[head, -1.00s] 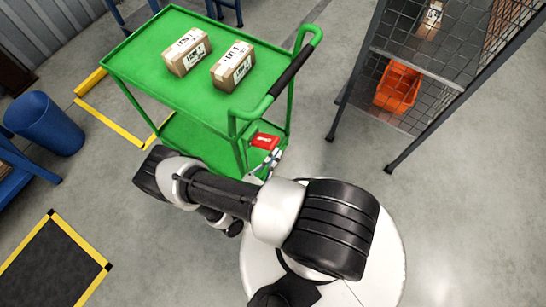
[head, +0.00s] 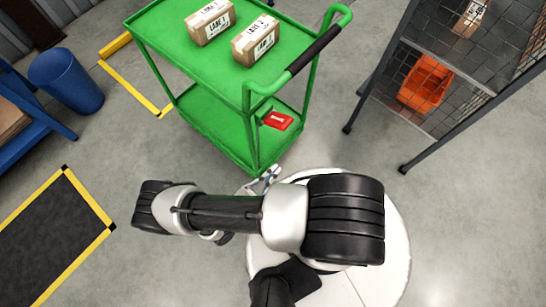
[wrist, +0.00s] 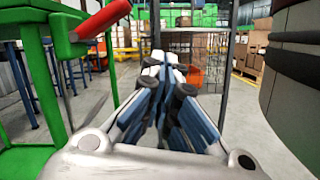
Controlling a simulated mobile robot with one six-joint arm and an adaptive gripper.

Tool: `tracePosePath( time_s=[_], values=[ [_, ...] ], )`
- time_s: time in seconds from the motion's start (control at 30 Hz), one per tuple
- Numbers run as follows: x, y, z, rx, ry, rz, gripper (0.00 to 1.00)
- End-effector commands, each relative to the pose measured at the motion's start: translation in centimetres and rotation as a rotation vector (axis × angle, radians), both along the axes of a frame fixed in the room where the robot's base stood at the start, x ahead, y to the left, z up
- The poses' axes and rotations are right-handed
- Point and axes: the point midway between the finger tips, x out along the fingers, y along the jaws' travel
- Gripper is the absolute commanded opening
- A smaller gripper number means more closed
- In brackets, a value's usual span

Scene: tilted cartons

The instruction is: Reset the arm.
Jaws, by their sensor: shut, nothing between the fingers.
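My arm lies folded across my white base in the head view. My gripper shows in the wrist view (wrist: 165,95), with its fingers closed together and nothing between them. In the head view only a small part of my gripper (head: 268,177) shows, between the arm and the green cart. The cart (head: 205,125) stands just beyond it, with a red piece (head: 278,120) on its near side. The same red piece is close at upper left in the wrist view (wrist: 103,20).
Two cartons, one left (head: 210,22) and one right (head: 256,40), stand on the cart's top. A mesh rack (head: 440,75) with an orange bin (head: 425,85) stands at right. A blue barrel (head: 66,80) is at left.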

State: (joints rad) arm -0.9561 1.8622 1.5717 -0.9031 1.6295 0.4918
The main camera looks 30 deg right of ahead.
Motion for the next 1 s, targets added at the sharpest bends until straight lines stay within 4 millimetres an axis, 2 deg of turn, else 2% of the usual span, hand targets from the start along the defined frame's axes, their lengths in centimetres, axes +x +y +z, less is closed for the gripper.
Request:
tracePosePath(
  time_s=[0.7, 0.87, 1.0],
  values=[
    [0.1, 0.4, 0.3, 0.014, -0.006, -0.016, 0.00],
    [1.5, 2.0, 2.9, 0.112, -0.039, -0.127, 0.00],
    [3.1, 3.6, 7.0, 0.261, -0.089, -0.287, 0.00]
  ],
)
